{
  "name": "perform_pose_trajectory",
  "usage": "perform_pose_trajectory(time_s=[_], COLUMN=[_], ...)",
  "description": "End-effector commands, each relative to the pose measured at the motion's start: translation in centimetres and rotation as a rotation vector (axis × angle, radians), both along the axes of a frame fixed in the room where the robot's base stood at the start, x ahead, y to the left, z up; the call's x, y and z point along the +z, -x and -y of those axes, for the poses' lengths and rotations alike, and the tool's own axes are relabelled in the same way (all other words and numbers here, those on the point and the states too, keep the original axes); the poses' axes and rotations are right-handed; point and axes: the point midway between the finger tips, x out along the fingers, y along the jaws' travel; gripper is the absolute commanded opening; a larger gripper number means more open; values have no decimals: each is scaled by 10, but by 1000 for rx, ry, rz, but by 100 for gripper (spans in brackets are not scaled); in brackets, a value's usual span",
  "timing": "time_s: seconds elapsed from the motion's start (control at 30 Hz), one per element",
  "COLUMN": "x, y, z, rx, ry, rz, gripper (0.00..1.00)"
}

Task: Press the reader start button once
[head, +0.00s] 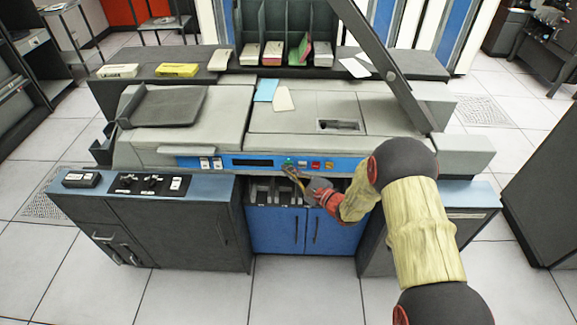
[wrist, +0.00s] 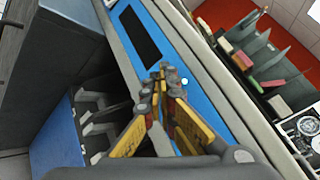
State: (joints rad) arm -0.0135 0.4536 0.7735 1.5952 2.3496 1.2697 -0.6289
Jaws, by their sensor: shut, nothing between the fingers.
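The card reader has a blue control panel (head: 240,162) on its front edge, with a dark display (head: 252,163) and a row of small buttons. A green button (head: 288,161) is the leftmost of the row right of the display; its label is too small to read. My gripper (head: 289,171) is shut and empty, its tips at the panel just below the green button. In the wrist view, the closed fingertips (wrist: 165,72) lie over the blue panel (wrist: 178,52), with a small pale lit spot (wrist: 184,81) close beside them. I cannot tell whether the tips touch the button.
A red button (head: 316,165) and a yellow button (head: 329,166) sit farther right on the panel. Dark card pockets (head: 262,192) open below it. A switch box (head: 150,184) stands at the left on the blue-topped cabinet. Card racks (head: 275,50) stand behind the reader.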

Motion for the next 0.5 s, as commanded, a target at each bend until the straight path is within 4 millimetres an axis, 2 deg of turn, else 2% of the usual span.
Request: perform_pose_trajectory(time_s=[0.2,0.5], x=[0,0], y=[11,12], z=[0,-1], rx=[1,0], ry=[0,0], rz=[-1,0], gripper=[0,0])
